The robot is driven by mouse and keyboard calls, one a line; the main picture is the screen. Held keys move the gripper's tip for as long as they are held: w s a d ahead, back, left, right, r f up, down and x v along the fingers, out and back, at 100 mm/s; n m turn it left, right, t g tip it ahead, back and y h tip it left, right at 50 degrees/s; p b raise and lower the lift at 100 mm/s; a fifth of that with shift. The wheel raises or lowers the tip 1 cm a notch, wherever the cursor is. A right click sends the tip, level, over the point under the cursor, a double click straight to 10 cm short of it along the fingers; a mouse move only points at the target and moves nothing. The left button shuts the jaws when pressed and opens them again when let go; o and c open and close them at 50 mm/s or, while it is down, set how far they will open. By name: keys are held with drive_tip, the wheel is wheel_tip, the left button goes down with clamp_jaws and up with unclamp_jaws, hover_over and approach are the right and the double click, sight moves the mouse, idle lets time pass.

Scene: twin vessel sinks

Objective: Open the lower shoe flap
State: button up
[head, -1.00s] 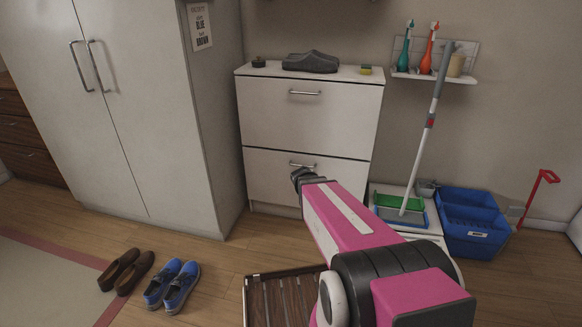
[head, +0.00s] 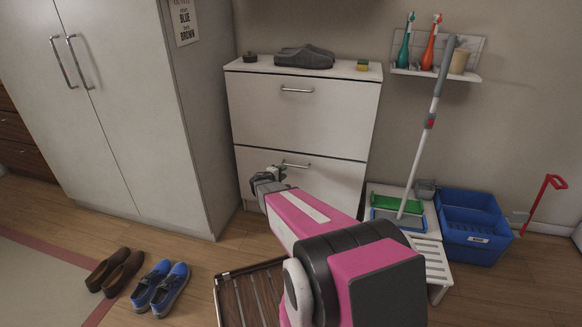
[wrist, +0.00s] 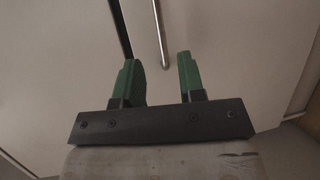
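A white two-flap shoe cabinet stands against the wall. Its lower shoe flap (head: 335,186) looks shut, under the upper flap (head: 302,117). The lower flap has a horizontal metal bar handle (head: 300,166), partly hidden behind my gripper. My gripper (head: 279,171) is close in front of the handle's left end in the head view. In the wrist view, its two green fingers (wrist: 160,78) are open with nothing between them. The handle (wrist: 160,34) shows there beyond the fingertips, roughly in line with the gap. It looks apart from them.
A tall white wardrobe (head: 126,100) stands left. Brown shoes (head: 115,270) and blue shoes (head: 160,287) lie on the floor. A slatted wooden rack (head: 233,295) is below my arm. A mop (head: 430,120), a white bench (head: 433,262) and blue crates (head: 472,232) stand right.

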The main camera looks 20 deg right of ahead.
sight(294, 166)
drive_tip(key=x, duration=1)
drive_tip(key=shift+s, duration=0.1)
clamp_jaws()
